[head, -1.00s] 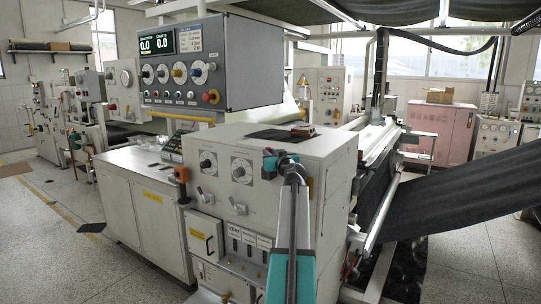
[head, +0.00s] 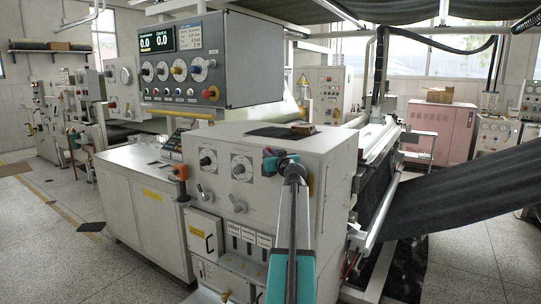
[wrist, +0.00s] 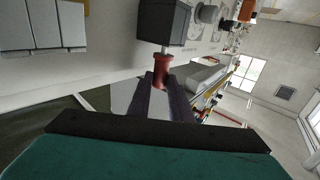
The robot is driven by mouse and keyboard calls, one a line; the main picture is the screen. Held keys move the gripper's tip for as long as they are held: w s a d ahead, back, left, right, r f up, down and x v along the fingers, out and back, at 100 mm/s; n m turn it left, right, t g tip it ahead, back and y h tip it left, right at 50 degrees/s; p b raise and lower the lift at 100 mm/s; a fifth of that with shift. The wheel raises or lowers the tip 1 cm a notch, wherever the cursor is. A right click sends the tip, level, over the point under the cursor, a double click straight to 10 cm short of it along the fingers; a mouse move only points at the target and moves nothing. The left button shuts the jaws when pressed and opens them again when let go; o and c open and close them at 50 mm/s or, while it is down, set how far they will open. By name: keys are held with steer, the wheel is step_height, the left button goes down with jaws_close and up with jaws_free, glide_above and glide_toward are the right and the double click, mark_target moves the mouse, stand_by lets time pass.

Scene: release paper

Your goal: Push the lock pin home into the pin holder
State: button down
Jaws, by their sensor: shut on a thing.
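The lock pin shows in the wrist view as a dull red knob (wrist: 163,71) with a short pale metal shaft (wrist: 164,48) above it. The shaft runs up to a dark grey block, the pin holder (wrist: 164,22), on the side of a pale cabinet. A short length of shaft shows between knob and holder. My gripper (wrist: 161,85) is shut on the red knob, one dark finger on each side. How deep the shaft sits inside the holder is hidden.
An orange handle (head: 181,173) stands out at the cabinet's left edge. A grey control box (head: 225,65) overhangs the cabinet. Dark sheet material (head: 460,190) slopes away at the right. A low white desk (head: 140,170) stands left, with open floor beyond.

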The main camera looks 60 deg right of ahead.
steer(key=shift+f+b, duration=0.7)
steer(key=shift+b, duration=0.05)
steer(key=c, duration=1.5)
jaws_free()
steer(key=shift+c, duration=0.2)
steer(key=shift+s+a, duration=0.1)
steer(key=b+v, duration=0.2)
steer(key=v, duration=1.1)
steer(key=shift+s+a, duration=0.2)
